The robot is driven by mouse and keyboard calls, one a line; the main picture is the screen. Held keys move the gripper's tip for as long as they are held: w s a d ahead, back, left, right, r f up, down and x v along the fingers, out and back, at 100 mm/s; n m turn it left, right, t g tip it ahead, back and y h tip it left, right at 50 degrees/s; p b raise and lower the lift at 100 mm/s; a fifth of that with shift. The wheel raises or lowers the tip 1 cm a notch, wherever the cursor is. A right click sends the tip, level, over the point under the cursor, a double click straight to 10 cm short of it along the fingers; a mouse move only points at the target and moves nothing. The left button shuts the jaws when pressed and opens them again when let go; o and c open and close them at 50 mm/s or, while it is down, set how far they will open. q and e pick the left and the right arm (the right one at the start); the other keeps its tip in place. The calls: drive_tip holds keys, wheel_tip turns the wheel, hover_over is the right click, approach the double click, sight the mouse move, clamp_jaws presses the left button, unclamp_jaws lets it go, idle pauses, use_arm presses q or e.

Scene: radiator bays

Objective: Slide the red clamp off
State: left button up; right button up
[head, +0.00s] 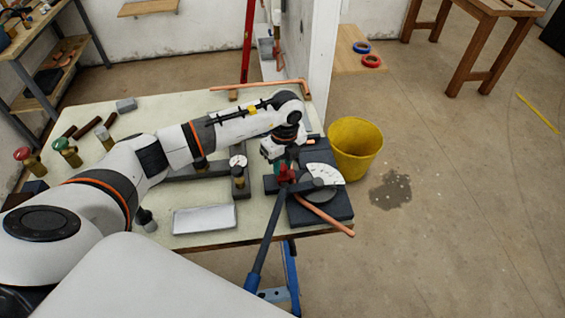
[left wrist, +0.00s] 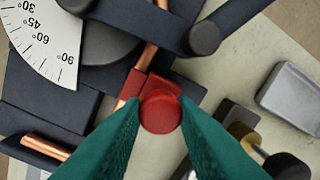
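The red clamp (left wrist: 160,112) has a round knob and sits on the copper pipe (left wrist: 149,45) of a dark pipe bender (left wrist: 45,100). Part of the clamp's red body shows beside the pipe. The green fingers of my left gripper (left wrist: 161,103) lie on either side of the knob and appear to touch it. In the head view my left gripper (head: 284,168) is over the bender, and the clamp (head: 287,174) shows small and red, partly covered. The white dial (head: 322,177) with angle marks lies to its right. My right gripper is not in view.
The bender's long handle (head: 266,240) reaches toward the front past the table edge. A grey tray (head: 204,219) and a brass-necked gauge (head: 239,177) stand left of the bender. A yellow bucket (head: 355,148) is on the right. Bare tabletop (head: 190,108) lies behind my arm.

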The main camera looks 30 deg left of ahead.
sight(270, 181)
use_arm(q)
clamp_jaws()
drive_tip(key=shift+s+a, duration=0.5)
drive_tip(key=shift+a, duration=0.2)
drive_tip(key=shift+s+a, duration=0.45)
drive_tip(key=shift+a, duration=0.2)
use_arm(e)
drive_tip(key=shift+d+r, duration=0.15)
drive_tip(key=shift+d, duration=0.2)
use_arm(q)
drive_tip(key=o, duration=0.6)
unclamp_jaws()
drive_tip(key=shift+o, duration=1.2)
drive_tip(key=shift+s+a, duration=0.1)
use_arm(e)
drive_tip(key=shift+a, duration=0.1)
